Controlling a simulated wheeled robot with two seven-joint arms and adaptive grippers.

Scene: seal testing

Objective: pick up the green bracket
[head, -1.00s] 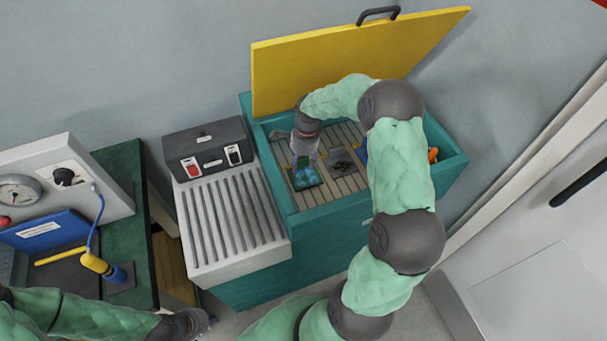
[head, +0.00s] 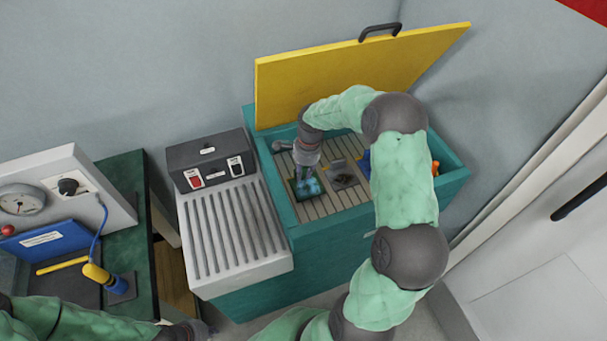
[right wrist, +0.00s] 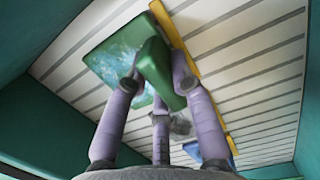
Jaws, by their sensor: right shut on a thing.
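The green bracket (head: 312,188) lies on the slatted floor inside the teal tub (head: 350,218). In the right wrist view, the bracket (right wrist: 112,62) has a flat, mottled blue-green plate and a raised green part. My right gripper (head: 306,174) reaches down into the tub from above. In the right wrist view, the fingers of my right gripper (right wrist: 156,84) are closed against the raised part, and the bracket looks level near the slats. My left gripper (head: 197,330) is at the bottom edge of the head view, mostly cut off, so its jaw is unclear.
A grey part (head: 343,180) lies right of the bracket, with a blue item (head: 366,160) and an orange item (head: 435,168) farther right. The tub's yellow lid (head: 340,75) stands open behind. A ribbed grey drainboard (head: 235,230) adjoins the tub's left side.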

